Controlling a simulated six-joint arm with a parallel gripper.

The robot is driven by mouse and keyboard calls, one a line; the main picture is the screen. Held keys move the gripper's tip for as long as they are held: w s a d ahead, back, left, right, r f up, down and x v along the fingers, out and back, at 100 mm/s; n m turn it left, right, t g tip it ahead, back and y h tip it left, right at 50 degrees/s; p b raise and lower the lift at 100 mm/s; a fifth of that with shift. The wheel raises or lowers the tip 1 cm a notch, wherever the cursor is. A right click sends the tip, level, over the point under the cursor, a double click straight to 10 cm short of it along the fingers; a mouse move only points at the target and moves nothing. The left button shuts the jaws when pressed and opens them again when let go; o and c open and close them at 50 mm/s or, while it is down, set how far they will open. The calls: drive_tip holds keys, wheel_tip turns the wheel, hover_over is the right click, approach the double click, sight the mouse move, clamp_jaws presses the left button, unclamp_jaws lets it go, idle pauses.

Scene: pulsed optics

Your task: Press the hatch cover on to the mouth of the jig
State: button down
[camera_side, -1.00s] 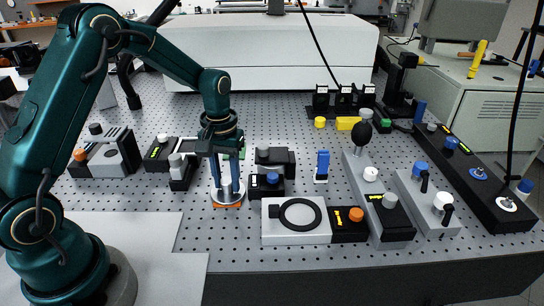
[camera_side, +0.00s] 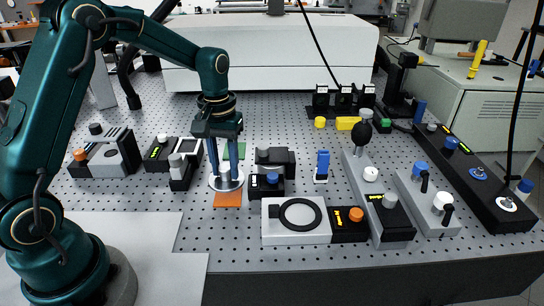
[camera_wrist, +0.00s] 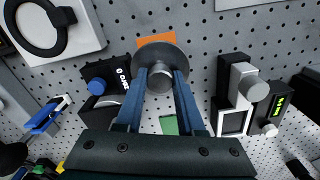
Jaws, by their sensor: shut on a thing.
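The hatch cover is a grey metal disc (camera_side: 227,187) with a short round knob in its middle. My gripper (camera_side: 225,171) is shut on the knob, and the disc hangs level, a little above the table by the orange pad. In the wrist view the fingers close on both sides of the knob of the cover (camera_wrist: 147,54). The jig appears to be the white block (camera_side: 275,233) with a black ring around its round mouth, right of the cover and nearer the front edge. It shows at the top left of the wrist view (camera_wrist: 85,38).
The orange pad (camera_side: 228,201) lies bare under the cover's near side; a green pad (camera_side: 238,151) lies behind. A black unit with a blue knob (camera_side: 272,178) stands between cover and jig. A grey-knobbed stage (camera_side: 180,172) stands at left. The table in front is clear.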

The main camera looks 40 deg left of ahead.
sight(224, 168)
drive_tip(key=shift+r, duration=2.5)
drive_tip(key=shift+s, duration=0.15)
drive_tip(key=w+d+r+m, duration=0.1)
drive_tip(key=w+d+m, duration=0.1)
drive_tip(key=d, duration=0.6)
drive_tip(key=w+d+r+m, duration=0.1)
drive_tip(key=w+d+m, duration=0.1)
drive_tip(key=d, duration=0.7)
drive_tip(key=shift+w+m, duration=0.25)
drive_tip(key=shift+m, duration=0.55)
